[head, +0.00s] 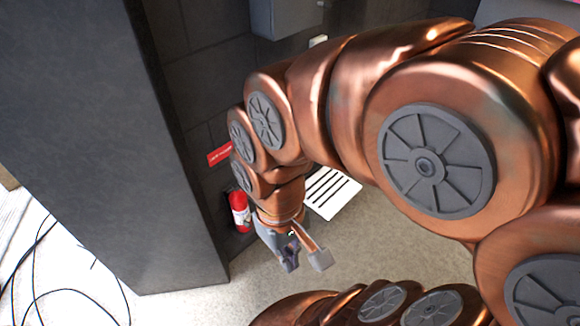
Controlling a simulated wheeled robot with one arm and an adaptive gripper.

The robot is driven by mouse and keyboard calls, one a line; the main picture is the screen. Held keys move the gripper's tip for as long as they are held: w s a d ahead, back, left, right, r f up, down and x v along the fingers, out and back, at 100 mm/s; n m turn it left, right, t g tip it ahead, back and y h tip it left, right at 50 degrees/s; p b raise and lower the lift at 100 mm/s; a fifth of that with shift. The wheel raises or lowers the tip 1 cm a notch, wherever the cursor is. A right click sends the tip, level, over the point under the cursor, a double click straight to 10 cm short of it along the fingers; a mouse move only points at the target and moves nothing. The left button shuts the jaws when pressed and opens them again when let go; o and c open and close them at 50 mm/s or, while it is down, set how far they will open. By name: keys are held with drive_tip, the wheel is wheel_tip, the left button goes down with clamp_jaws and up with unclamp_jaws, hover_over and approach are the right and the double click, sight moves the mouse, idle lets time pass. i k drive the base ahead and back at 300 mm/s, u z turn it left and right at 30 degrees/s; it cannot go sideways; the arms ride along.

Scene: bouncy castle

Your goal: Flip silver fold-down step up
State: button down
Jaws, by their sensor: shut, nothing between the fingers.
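A pale, silver-white slatted panel (331,192) with dark slots lies behind my arm, near the foot of the dark wall. It looks like the fold-down step, and it appears to lie flat and folded down. My arm hides its left part and its hinge side. My gripper (304,263) points downward in front of and below the panel in the picture, apart from it. It is shut with nothing in it.
A red fire extinguisher (239,211) stands left of my gripper, below a red sign (219,153). A wide dark pillar (110,130) fills the left. A grey box (285,15) hangs on the wall. Black cables (50,275) lie lower left. Pale floor (400,245) is open right of the gripper.

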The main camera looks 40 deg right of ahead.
sight(328, 190)
drive_tip(key=u, duration=0.1)
drive_tip(key=k, duration=0.2)
drive_tip(key=z, duration=0.8)
drive_tip(key=i, duration=1.2)
drive_tip(key=z, duration=0.65)
